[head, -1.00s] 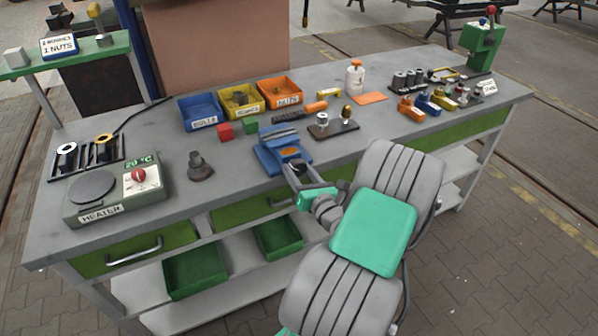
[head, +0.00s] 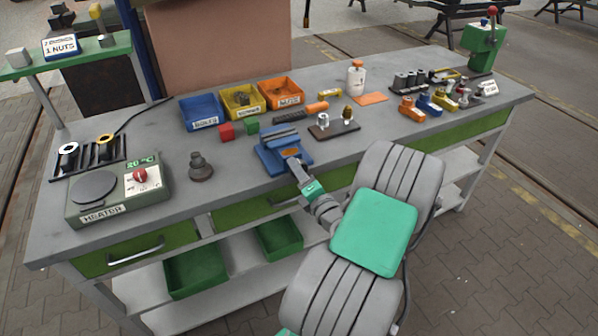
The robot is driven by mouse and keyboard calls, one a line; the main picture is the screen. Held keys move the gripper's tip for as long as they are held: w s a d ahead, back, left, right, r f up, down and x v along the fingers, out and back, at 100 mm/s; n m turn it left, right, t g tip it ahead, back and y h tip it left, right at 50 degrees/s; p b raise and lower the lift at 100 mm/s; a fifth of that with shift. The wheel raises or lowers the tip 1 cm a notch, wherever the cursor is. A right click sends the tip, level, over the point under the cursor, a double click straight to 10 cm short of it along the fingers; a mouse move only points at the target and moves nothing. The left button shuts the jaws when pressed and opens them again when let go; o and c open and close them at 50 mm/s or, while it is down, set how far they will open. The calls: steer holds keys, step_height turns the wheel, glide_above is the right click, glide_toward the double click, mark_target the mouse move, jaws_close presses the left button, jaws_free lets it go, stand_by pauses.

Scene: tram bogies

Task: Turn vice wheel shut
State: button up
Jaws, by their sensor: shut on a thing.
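The blue vice (head: 281,152) stands at the front edge of the grey workbench, with grey jaws on top and an orange patch on its front part. My gripper (head: 297,168) is at the front of the vice, where the wheel would be. It is shut on the vice wheel, which is mostly hidden behind my gripper's fingers. The green wrist part of my arm sits just below and right of the vice, over the bench's front edge.
A heater (head: 119,190) with a red knob is at the left of the bench. A dark stepped part (head: 200,166) stands between heater and vice. A board (head: 333,129) with metal parts lies right of the vice. Blue (head: 199,112), yellow and orange bins stand behind.

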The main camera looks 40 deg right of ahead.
steer(key=shift+m, duration=0.5)
steer(key=shift+a, duration=0.1)
steer(key=o, duration=1.4)
